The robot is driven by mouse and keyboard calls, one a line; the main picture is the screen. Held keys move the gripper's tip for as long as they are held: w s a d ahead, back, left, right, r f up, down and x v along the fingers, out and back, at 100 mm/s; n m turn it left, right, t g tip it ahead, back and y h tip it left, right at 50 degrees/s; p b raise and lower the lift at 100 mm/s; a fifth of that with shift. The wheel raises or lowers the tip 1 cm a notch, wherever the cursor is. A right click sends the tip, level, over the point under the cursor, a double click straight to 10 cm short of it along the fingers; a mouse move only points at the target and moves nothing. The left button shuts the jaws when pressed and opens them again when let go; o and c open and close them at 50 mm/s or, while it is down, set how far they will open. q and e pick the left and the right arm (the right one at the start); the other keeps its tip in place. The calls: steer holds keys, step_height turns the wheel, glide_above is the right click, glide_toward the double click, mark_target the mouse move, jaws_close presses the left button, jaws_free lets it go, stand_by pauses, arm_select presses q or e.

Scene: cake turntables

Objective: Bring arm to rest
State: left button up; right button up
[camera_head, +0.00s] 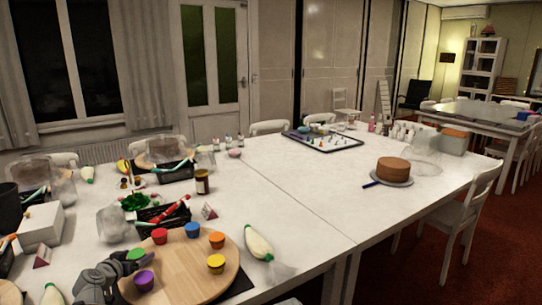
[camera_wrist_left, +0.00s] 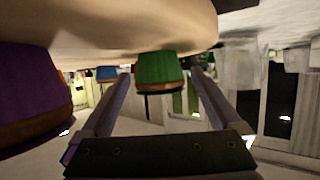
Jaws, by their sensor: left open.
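My left gripper (camera_head: 122,264) is low over the left edge of a round wooden board (camera_head: 190,272). Its jaws are open, and both fingers (camera_wrist_left: 162,80) show in the left wrist view, which looks upside down. A green cup (camera_head: 136,254) lies at the fingertips; it appears in the gap between them in the wrist view (camera_wrist_left: 160,68), but I cannot tell whether they touch it. A purple cup (camera_head: 144,281) is close beside the gripper and shows large in the wrist view (camera_wrist_left: 30,95). My right gripper is not in view.
Red (camera_head: 159,236), blue (camera_head: 192,230), orange (camera_head: 217,240) and yellow (camera_head: 216,263) cups stand around the board. A piping bag (camera_head: 258,244) lies right of it. A black basket (camera_head: 163,215) stands behind. The middle of the white table (camera_head: 300,190) is clear; a brown cake (camera_head: 393,168) stands far right.

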arm_select(q)
step_height(320, 180, up, 11)
steer(key=p, duration=1.1)
steer(key=w+d+m+g+h, duration=0.1)
steer(key=d+m+h, duration=0.2)
steer(key=d, duration=1)
steer(key=w+d+f+m+g+h, duration=0.1)
steer(key=w+d+m+h, duration=0.1)
steer(key=d, duration=1.1)
steer(key=shift+f+m+h+b, duration=0.25)
steer(key=shift+m+h+b, duration=0.15)
steer(key=shift+m+h, duration=0.45)
steer(key=shift+d+g, duration=0.1)
steer(key=shift+g, duration=0.2)
